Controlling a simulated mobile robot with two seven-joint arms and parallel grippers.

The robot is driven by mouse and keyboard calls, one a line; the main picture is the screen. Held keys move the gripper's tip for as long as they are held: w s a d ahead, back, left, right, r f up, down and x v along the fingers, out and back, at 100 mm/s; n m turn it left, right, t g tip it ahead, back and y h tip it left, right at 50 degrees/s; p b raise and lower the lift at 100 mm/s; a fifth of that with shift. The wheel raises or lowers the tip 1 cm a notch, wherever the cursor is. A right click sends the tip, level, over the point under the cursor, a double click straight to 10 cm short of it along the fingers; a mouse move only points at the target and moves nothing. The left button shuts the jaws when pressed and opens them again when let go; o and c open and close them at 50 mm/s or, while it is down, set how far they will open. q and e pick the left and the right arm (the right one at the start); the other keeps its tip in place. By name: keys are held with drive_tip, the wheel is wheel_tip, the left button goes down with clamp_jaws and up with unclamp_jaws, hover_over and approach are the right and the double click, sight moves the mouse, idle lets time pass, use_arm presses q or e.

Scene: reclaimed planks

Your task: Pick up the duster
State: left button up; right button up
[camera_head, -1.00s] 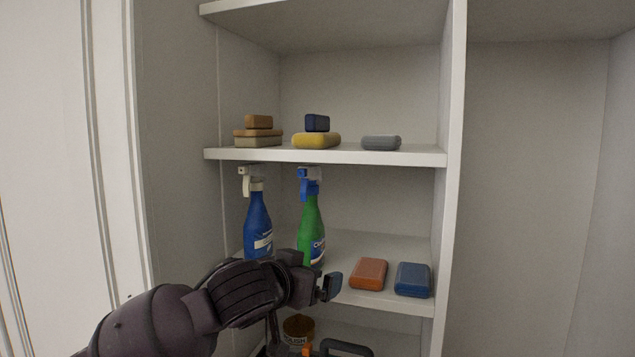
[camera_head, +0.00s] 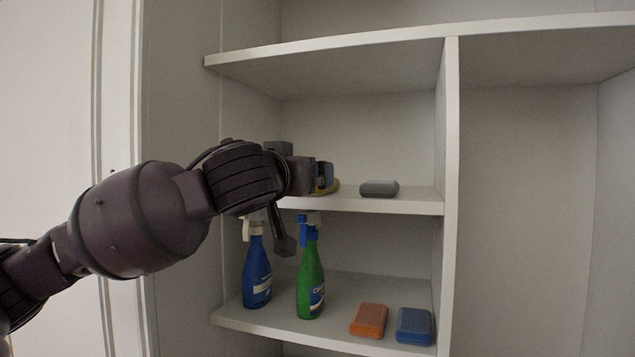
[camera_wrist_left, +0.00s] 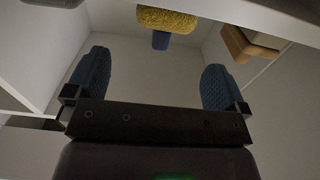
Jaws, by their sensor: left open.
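I cannot tell for sure which object is the duster. My left gripper (camera_head: 322,178) is at the height of the middle shelf, in front of a yellow block (camera_head: 333,187) it partly hides. In the left wrist view the gripper (camera_wrist_left: 155,84) is open, with nothing between its two blue pads. Beyond the pads, that upside-down view shows the textured yellow block (camera_wrist_left: 167,19) with a small blue block (camera_wrist_left: 160,41) against it. The gripper is apart from both. My right gripper is not in view.
A grey block (camera_head: 379,188) lies right of the gripper on the middle shelf (camera_head: 400,207). A brown stack (camera_wrist_left: 240,45) shows in the wrist view. Below stand a blue spray bottle (camera_head: 257,275), a green one (camera_head: 310,283), an orange block (camera_head: 369,320) and a blue block (camera_head: 414,326).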

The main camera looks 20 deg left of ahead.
sight(336, 185)
use_arm(q)
drive_tip(key=w, duration=0.4)
drive_tip(key=w+p, duration=0.1)
drive_tip(key=w, duration=0.1)
drive_tip(key=shift+r, duration=0.25)
drive_tip(key=shift+w+f, duration=0.15)
drive_tip(key=shift+w, duration=0.5)
drive_tip(key=shift+c, duration=0.2)
drive_tip(key=c, duration=0.9)
drive_tip(key=shift+c, duration=0.5)
